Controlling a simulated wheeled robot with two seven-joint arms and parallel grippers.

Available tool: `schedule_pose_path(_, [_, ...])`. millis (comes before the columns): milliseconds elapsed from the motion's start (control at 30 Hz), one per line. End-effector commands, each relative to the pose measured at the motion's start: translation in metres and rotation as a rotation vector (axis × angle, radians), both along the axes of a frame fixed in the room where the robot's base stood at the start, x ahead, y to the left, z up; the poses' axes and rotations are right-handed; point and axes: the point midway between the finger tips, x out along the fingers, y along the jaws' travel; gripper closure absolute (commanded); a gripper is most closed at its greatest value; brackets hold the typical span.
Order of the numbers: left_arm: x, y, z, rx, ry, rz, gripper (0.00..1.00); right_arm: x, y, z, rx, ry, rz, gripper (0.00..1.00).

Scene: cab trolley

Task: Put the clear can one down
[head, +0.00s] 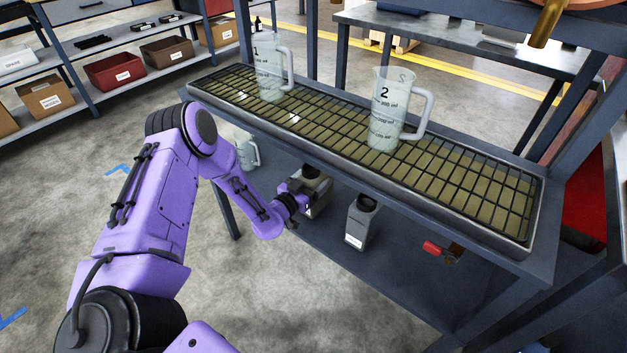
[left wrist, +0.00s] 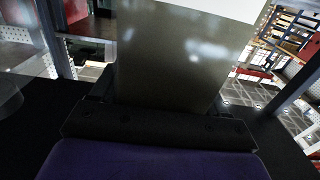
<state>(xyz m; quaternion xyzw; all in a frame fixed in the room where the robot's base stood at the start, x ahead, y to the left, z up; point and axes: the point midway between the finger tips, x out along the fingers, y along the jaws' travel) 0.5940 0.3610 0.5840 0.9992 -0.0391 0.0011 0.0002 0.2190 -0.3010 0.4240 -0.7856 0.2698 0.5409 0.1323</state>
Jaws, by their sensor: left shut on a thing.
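My left gripper (head: 300,195) reaches under the grated top of the trolley and is shut on a grey can (head: 318,207) with a dark top. In the left wrist view a broad grey surface of the held can (left wrist: 175,55) fills the middle. Whether its base touches the lower shelf cannot be told. A similar grey can (head: 362,222) with a white label stands upright to its right, apart from it. Clear jug 1 (head: 270,70) and clear jug 2 (head: 388,112) stand on the grated tray (head: 330,130). My right gripper is not seen.
Another clear jug (head: 246,151) stands low behind my forearm. A red-handled valve (head: 436,250) is at the right under the tray. The lower shelf (head: 400,285) has bare room in front. A brass spout (head: 546,25) hangs at upper right.

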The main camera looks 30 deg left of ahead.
Motion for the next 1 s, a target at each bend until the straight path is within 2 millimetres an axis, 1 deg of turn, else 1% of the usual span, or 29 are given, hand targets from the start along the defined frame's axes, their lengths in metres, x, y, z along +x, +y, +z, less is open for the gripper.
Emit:
schedule_pose_path(67, [0.001,0.0,-0.001,-0.001,-0.004,0.0,0.8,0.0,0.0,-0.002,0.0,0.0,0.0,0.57])
schedule_pose_path(100, [0.0,0.0,-0.002,0.0,0.0,0.0,0.19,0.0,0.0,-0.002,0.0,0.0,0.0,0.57])
schedule_pose_path(167, [0.0,0.0,-0.002,0.0,0.0,0.0,0.0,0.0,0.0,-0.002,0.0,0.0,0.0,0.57])
schedule_pose_path(333, [0.0,0.0,-0.002,0.0,0.0,0.0,0.0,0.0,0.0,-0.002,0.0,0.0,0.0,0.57])
schedule_pose_path(400, [0.0,0.0,0.002,0.0,0.0,0.001,0.0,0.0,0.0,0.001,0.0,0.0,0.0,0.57])
schedule_pose_path(467, [-0.005,0.001,0.001,0.0,0.001,0.001,0.0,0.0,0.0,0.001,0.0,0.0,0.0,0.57])
schedule_pose_path(567, [-0.024,0.002,0.001,-0.001,0.002,0.001,0.0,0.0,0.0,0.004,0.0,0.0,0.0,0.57])
schedule_pose_path(700, [-0.061,0.005,0.001,-0.004,0.003,0.002,0.0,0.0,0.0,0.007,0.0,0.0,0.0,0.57])
schedule_pose_path(800, [-0.086,0.007,0.001,-0.002,0.003,0.002,0.0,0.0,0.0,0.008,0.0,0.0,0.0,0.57])
schedule_pose_path(900, [-0.105,0.009,0.0,-0.001,0.002,0.002,0.0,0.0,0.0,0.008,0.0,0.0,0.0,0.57])
schedule_pose_path(1000, [-0.116,0.009,0.0,-0.001,0.001,0.002,0.0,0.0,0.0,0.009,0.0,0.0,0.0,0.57])
